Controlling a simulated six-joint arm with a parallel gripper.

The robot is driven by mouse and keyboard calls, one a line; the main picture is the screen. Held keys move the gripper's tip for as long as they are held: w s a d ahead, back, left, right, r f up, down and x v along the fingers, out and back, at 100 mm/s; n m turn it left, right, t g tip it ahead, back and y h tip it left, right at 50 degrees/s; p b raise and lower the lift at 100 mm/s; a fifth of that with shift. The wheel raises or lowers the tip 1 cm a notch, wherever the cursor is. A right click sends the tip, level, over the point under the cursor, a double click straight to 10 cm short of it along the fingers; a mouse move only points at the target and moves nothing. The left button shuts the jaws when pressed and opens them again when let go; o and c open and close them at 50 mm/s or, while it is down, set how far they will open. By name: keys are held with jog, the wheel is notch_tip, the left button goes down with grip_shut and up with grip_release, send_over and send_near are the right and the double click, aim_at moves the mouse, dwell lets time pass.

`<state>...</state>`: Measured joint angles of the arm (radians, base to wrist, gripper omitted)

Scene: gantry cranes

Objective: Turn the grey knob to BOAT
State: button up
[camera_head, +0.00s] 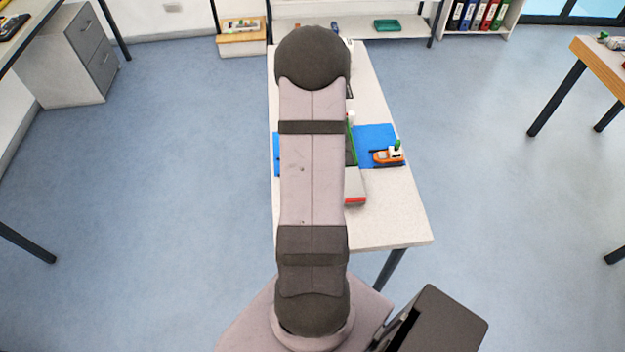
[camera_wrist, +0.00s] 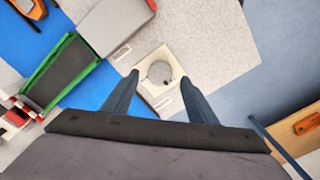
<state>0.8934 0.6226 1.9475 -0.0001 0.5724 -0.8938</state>
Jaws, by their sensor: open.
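In the wrist view the grey knob (camera_wrist: 159,72) is a round disc on a pale square plate (camera_wrist: 143,66) on the light table top. Small labels sit by the plate's edges, too small to read. My gripper (camera_wrist: 160,80) is open, with its two dark blue fingers on either side of the lower part of the plate. The knob shows between and just beyond the fingertips; I cannot tell the height gap. In the head view my arm hides the knob and the gripper.
A green-edged dark tray (camera_wrist: 62,73) lies left of the plate on a blue mat (camera_wrist: 88,92). An orange and white toy boat (camera_head: 388,155) stands on the mat's right side in the head view. The table's edge and blue floor (camera_wrist: 275,60) are to the right.

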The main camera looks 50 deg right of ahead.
jog(key=shift+f, duration=1.45)
jog(key=shift+c, duration=0.4)
jog(key=c, duration=1)
